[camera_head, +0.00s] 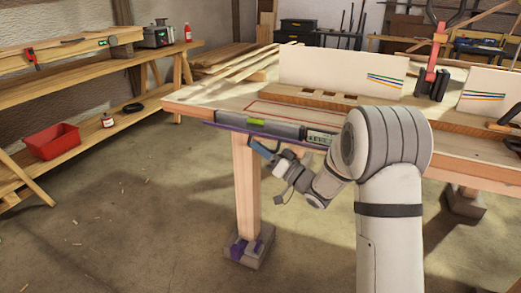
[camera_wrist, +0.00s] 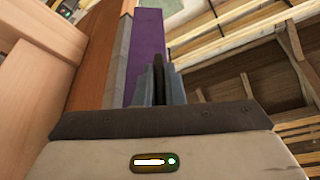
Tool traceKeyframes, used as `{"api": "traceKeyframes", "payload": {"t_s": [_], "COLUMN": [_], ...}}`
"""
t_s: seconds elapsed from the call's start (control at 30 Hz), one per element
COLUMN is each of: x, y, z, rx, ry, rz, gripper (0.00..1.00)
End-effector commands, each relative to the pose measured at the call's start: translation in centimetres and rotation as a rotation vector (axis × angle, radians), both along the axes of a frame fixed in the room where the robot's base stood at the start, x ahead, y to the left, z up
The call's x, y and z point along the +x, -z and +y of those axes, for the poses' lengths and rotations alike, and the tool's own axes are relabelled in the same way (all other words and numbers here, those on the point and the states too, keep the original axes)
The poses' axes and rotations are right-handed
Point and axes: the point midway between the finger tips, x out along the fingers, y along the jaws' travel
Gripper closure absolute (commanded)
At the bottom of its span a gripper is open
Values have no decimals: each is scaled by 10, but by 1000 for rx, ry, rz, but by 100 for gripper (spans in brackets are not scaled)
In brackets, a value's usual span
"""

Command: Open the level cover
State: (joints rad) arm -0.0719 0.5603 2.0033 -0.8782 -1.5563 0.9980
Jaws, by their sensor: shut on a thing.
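A long grey spirit level (camera_head: 285,130) with a green-yellow vial and a small display lies along the front edge of the workbench. A purple strip (camera_head: 230,128), which looks like the level cover, runs along its lower edge. The strip shows in the wrist view (camera_wrist: 148,45) just beyond the fingers. My gripper (camera_head: 262,150) is below the level, at the bench's front. In the wrist view, my gripper (camera_wrist: 158,85) has its fingers close together on a thin dark part by the purple strip. The fingers hide most of that part.
The workbench (camera_head: 205,105) has a thick wooden leg (camera_head: 246,185) close beside my gripper. A white board (camera_head: 335,72) and a red clamp (camera_head: 433,65) stand on the bench. A side bench with a red bin (camera_head: 52,143) is at left. The floor between is mostly clear.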

Motion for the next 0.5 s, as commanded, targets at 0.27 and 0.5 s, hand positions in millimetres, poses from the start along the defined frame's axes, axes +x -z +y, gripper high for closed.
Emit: {"api": "traceKeyframes", "payload": {"t_s": [0.27,0.5], "x": [0,0], "y": [0,0], "z": [0,-1], "rx": [1,1], "ry": [0,1], "rz": [0,0], "gripper": [70,69]}}
